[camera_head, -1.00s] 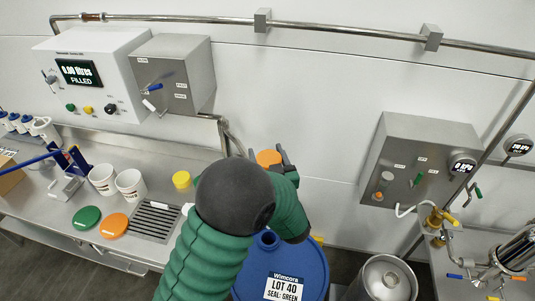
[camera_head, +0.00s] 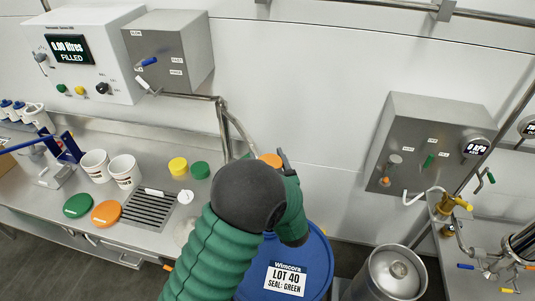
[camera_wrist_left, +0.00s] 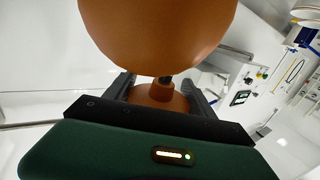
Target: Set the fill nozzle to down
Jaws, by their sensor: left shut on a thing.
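My left gripper (camera_head: 284,165) is shut on an orange rounded knob (camera_head: 270,159) above the back of the blue drum. In the left wrist view the knob (camera_wrist_left: 158,30) fills the top, its narrower neck between the dark fingers (camera_wrist_left: 165,92). A grey pipe (camera_head: 222,125) and a thin arm run down toward it from the filling cabinet; this looks like the fill nozzle, but its tip and its joint with the knob are hidden behind my forearm. I cannot tell its angle. My right gripper is not in view.
The blue drum (camera_head: 318,262), labelled LOT 40, SEAL: GREEN, stands below my arm. The white cabinet (camera_head: 115,75) reads FILLED.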

